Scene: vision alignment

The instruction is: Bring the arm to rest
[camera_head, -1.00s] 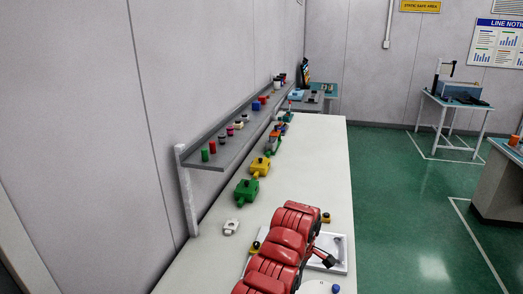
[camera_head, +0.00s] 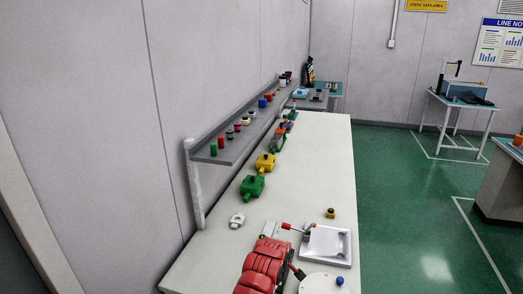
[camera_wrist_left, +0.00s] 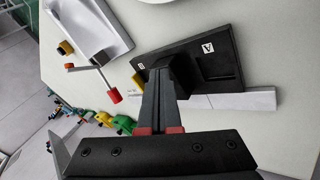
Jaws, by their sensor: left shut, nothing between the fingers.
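My left arm (camera_head: 262,271), with red covers, is at the bottom of the head view, low over the near part of the white bench. My left gripper (camera_wrist_left: 172,84) shows in the left wrist view, its dark fingers together and empty. Beyond the fingers lies a black plate (camera_wrist_left: 215,62) with a label "A"; whether they touch it, I cannot tell. My right gripper is in neither view.
A white tray (camera_head: 340,258) stands on the bench (camera_head: 310,165), with a red-ended rod (camera_head: 293,228) by its left corner. Green (camera_head: 252,187) and yellow (camera_head: 265,162) blocks line the left side below a shelf (camera_head: 236,146).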

